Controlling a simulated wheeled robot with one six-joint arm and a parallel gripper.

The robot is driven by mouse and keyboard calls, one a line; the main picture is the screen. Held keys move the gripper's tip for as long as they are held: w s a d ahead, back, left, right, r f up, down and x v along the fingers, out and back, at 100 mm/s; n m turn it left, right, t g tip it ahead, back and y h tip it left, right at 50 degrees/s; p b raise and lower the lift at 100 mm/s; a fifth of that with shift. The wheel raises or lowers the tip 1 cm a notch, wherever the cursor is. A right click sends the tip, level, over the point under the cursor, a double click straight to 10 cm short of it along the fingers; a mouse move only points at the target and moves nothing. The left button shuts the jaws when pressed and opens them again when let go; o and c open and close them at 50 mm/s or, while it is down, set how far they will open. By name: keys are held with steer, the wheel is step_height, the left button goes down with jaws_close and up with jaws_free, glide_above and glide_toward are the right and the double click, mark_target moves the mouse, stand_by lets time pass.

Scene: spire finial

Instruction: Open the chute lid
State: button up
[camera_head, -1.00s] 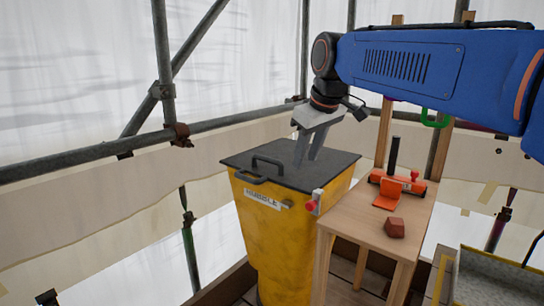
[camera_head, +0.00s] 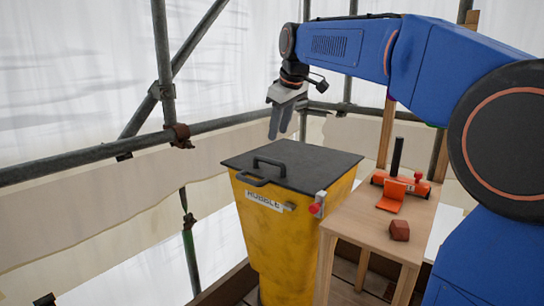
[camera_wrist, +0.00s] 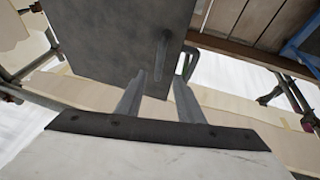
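The yellow rubble chute (camera_head: 270,228) stands upright with its dark flat lid (camera_head: 318,160) lying shut on top. One black handle (camera_head: 268,161) stands on the lid and another loop (camera_head: 252,181) sits at its front edge. A red knob (camera_head: 315,208) on a small plate is at the chute's front right corner. My gripper (camera_head: 280,136) is in the air above the lid's far left edge, clear of both handles. Its fingers are apart and empty. In the wrist view, the lid (camera_wrist: 110,30) lies beyond my fingertips (camera_wrist: 158,76), with a handle loop (camera_wrist: 188,60) at its edge.
A wooden table (camera_head: 363,222) stands close to the chute's right side. It holds an orange tool (camera_head: 399,186) with a black upright handle and a brown-red block (camera_head: 399,230). Scaffold poles (camera_head: 90,155) run behind and to the left.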

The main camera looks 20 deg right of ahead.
mark_target(272, 160)
steer(key=x, duration=1.1)
steer(key=shift+f, duration=0.25)
jaws_close()
